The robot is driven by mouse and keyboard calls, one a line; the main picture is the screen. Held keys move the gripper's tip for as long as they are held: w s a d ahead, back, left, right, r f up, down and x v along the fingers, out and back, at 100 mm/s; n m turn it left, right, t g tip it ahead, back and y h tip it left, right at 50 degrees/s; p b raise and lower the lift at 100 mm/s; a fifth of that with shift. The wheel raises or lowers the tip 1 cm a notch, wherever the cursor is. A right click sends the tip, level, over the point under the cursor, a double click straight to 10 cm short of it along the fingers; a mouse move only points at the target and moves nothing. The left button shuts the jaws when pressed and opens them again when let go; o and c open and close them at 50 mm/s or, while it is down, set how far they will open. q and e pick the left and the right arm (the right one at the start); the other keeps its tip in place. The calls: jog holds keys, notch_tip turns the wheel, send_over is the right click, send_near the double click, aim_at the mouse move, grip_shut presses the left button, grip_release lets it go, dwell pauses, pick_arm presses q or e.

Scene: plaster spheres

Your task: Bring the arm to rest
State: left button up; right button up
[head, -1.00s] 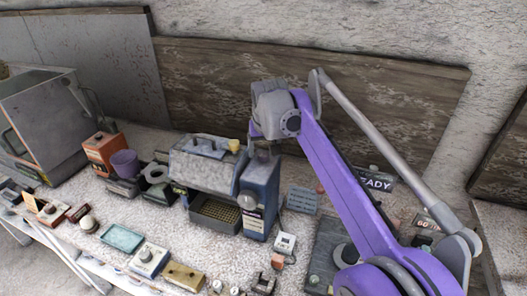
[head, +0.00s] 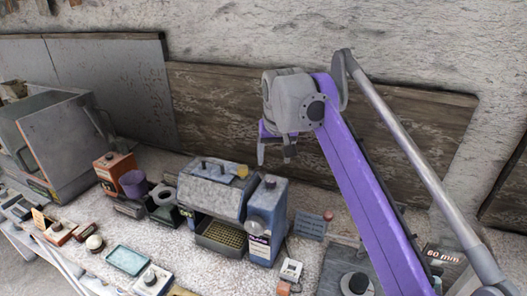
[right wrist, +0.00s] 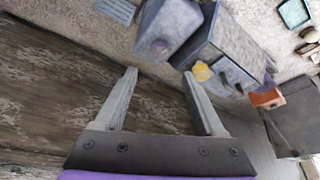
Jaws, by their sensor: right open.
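My right gripper (head: 276,152) is at the end of the purple and grey arm, in front of the brown board and above the back of the bench. In the right wrist view its two grey fingers (right wrist: 160,100) stand wide apart with nothing between them. The grey and blue machine (head: 216,190) stands below and to the left of the gripper in the head view. It also shows beyond the fingertips in the right wrist view (right wrist: 215,50). My left gripper is not in view.
A large grey cabinet (head: 62,140) stands at the left. An orange box (head: 114,172) and a purple cup (head: 133,183) are beside it. A teal tray (head: 127,260) lies at the front. The brown board (head: 215,110) stands upright along the wall close behind the gripper.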

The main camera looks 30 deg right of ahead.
jog(key=s+a+f+n, duration=0.1)
jog(key=s+a+f, duration=0.3)
jog(key=s+f, duration=0.3)
jog(key=s+a+f+n+t+y, duration=0.1)
jog(key=s+a+f, duration=0.3)
jog(key=s+f, duration=0.3)
jog(key=s+a+f+n, duration=0.2)
jog(key=s+a+f, duration=0.3)
jog(key=f, duration=0.9)
jog(key=s, duration=0.3)
jog(key=shift+t+y, duration=0.3)
jog(key=shift+s, duration=0.1)
dwell(0.8)
jog(key=m+g+h+b, duration=0.2)
jog(key=m+b, duration=0.1)
jog(key=m, duration=0.1)
send_near(271, 180)
jog(key=b+x, duration=0.1)
jog(key=x, duration=0.7)
jog(key=shift+d+f, duration=0.1)
jog(key=shift+f, duration=0.15)
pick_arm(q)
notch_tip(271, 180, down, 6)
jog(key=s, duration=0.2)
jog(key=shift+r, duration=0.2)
